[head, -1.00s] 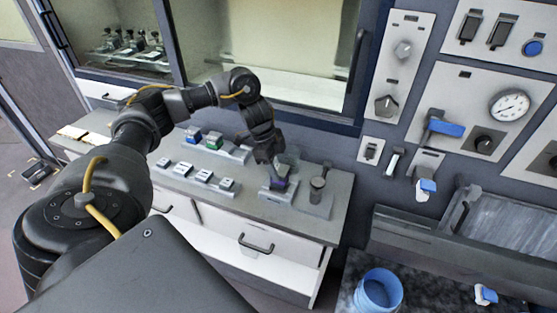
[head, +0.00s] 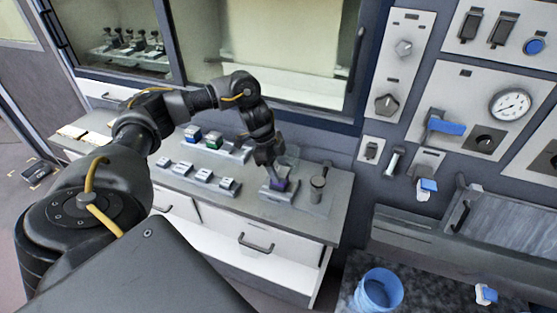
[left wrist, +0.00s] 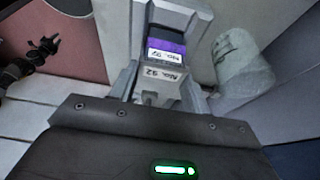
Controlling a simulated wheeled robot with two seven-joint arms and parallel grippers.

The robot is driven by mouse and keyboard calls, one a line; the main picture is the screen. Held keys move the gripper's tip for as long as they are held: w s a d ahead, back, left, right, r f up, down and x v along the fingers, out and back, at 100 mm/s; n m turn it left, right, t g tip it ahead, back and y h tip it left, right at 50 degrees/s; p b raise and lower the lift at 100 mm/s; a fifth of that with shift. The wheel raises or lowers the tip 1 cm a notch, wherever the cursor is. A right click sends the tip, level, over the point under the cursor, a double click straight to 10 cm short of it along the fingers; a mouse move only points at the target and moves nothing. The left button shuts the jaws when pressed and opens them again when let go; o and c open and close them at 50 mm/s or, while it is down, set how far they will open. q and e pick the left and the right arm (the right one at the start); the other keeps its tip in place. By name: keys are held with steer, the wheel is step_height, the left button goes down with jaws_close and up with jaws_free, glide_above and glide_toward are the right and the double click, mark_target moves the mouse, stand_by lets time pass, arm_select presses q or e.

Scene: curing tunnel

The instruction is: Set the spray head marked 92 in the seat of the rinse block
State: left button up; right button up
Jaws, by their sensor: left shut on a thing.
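The spray head marked 92 (head: 279,184) is a small purple and grey piece at the right end of the counter. It also shows in the left wrist view (left wrist: 166,47), with a "No. 92" label. My left gripper (head: 273,169) is shut on it from above. The pale grey rinse block (head: 302,203) is under and around the head, next to an upright grey cylinder (head: 318,183). A second "No. 92" marking shows just below the purple part in the left wrist view. Whether the head is fully down in the seat is hidden. My right gripper is out of view.
A glass-fronted cabinet (head: 290,50) rises behind. A blue bucket (head: 379,290) is at lower right.

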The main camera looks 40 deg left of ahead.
arm_select(q)
steer(key=shift+f, duration=0.75)
steer(key=o, duration=1.1)
steer(key=shift+o, duration=0.2)
steer(key=b+v, duration=0.1)
steer(key=v, duration=0.1)
steer(key=shift+a+r, duration=0.15)
steer(key=shift+r, duration=0.2)
steer(key=w+p+v, duration=0.1)
steer(key=v, duration=0.7)
steer(key=shift+s, duration=0.5)
